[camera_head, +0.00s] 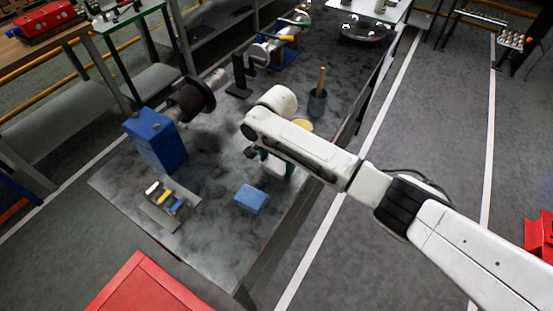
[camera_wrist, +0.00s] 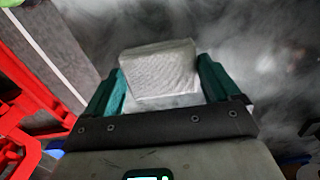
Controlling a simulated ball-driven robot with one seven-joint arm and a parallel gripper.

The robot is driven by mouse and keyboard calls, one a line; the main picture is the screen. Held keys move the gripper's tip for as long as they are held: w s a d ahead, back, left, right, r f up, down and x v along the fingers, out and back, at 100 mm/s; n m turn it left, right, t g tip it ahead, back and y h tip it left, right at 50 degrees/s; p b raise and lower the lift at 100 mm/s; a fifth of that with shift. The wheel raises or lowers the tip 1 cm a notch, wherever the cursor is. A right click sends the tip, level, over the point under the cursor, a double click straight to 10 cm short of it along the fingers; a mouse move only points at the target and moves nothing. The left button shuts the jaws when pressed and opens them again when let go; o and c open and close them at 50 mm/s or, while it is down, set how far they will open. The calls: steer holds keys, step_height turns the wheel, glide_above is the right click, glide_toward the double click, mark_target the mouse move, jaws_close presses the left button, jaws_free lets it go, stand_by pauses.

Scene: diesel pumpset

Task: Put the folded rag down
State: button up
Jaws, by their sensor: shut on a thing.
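A pale grey-white folded rag (camera_wrist: 160,72) sits between the two teal fingers of my gripper (camera_wrist: 163,88) in the wrist view. The fingers are shut on its two sides. In the head view my gripper (camera_head: 277,168) hangs down at the end of my white arm, over the right side of the dark, smudged metal bench top (camera_head: 215,205). Only a small pale patch and a teal finger show there, and my arm hides much of the rest. I cannot tell whether the rag touches the bench.
A blue block or pad (camera_head: 251,199) lies just in front of my gripper. A tray of small tools (camera_head: 168,205) and a blue box-shaped machine part (camera_head: 155,140) are to the left. A dark cup with a wooden handle (camera_head: 318,100) stands behind. Bare bench lies between them.

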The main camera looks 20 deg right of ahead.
mark_target(276, 163)
steer(key=shift+f, duration=0.15)
steer(key=o, duration=0.8)
steer(key=shift+f+b, duration=0.15)
steer(key=shift+b, duration=0.15)
steer(key=shift+f+b, duration=0.2)
steer(key=shift+b, duration=0.15)
step_height(276, 163, up, 11)
steer(key=shift+w+r+b, duration=0.1)
steer(key=shift+b, duration=0.45)
steer(key=shift+a, duration=0.1)
